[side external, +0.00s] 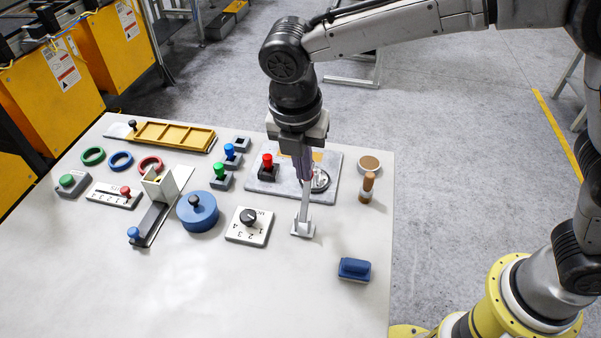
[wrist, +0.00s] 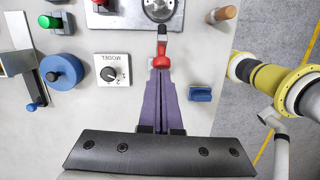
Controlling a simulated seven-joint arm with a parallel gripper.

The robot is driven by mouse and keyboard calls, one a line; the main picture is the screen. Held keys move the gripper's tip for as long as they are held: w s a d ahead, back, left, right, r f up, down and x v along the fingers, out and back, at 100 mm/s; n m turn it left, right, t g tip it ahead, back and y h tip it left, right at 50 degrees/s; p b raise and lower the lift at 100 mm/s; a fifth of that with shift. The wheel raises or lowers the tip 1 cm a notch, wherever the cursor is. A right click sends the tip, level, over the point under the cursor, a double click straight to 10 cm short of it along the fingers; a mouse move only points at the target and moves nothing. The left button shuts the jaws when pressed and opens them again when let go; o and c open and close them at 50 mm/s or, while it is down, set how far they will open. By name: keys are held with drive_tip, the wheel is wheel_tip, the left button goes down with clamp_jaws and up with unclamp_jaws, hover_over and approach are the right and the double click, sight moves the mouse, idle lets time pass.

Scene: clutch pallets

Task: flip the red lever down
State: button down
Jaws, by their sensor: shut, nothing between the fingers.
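The red lever shows in the wrist view as a red knob (wrist: 161,62) with a red and pale shaft beyond it. In the side view a pale grey stem (side external: 305,207) rises nearly upright from a small white base (side external: 303,230). Its upper end is hidden at my gripper, with only a sliver of red there. My gripper (side external: 308,178) points down over the lever. In the wrist view its purple fingers (wrist: 161,72) are together, with their tips right at the red knob. I cannot tell whether they touch it. Nothing is held between them.
A grey plate (side external: 258,186) with a red-topped knob (side external: 267,160) and a round metal part (side external: 320,180) lies behind the lever. A numbered dial (side external: 249,222) is to the left, a blue block (side external: 354,268) front right, and a wooden peg (side external: 368,184) right. The front table is clear.

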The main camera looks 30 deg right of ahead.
drive_tip(key=shift+w+d, duration=0.4)
drive_tip(key=shift+d, duration=0.05)
drive_tip(key=w+d+f+g+y, duration=0.1)
drive_tip(key=w+g+y, duration=0.1)
drive_tip(key=w+d+f+g+y, duration=0.1)
drive_tip(key=d+f+g+y, duration=0.1)
drive_tip(key=w+d+f+g+y, duration=0.2)
drive_tip(key=shift+w+d+f+g+y, duration=0.2)
drive_tip(key=shift+w+d+g+y, duration=0.1)
drive_tip(key=shift+g+y, duration=0.1)
drive_tip(key=shift+w+d+f, duration=0.2)
drive_tip(key=shift+w+f, duration=0.05)
drive_tip(key=shift+f, duration=0.3)
drive_tip(key=shift+f, duration=0.2)
drive_tip(key=shift+d, duration=0.1)
drive_tip(key=s+a+r+v, duration=0.1)
drive_tip(key=v, duration=1.2)
drive_tip(key=shift+a+r, duration=0.2)
drive_tip(key=shift+r, duration=0.3)
